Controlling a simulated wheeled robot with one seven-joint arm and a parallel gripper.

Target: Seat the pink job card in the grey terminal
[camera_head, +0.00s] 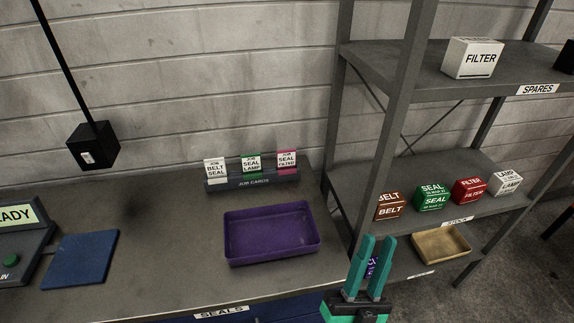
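The pink job card (287,160), white with a pink band and the words JOB SEAL FILTER, stands upright at the right end of the dark job card rack (252,183). The grey terminal (22,242) is cut off at the left edge of the picture; its screen reads READY and it has a green button. Its card slot cannot be made out. My gripper (379,240), with teal fingers, is at the lower right by the bench's right end.
A white card (215,168) and a green-banded card (251,164) share the rack. A purple tray (271,260) and a blue mat (80,260) lie on the bench. A shelf unit (450,88) with boxes stands right. A black box (93,146) hangs upper left. A small purple object (371,267) shows between my fingers.

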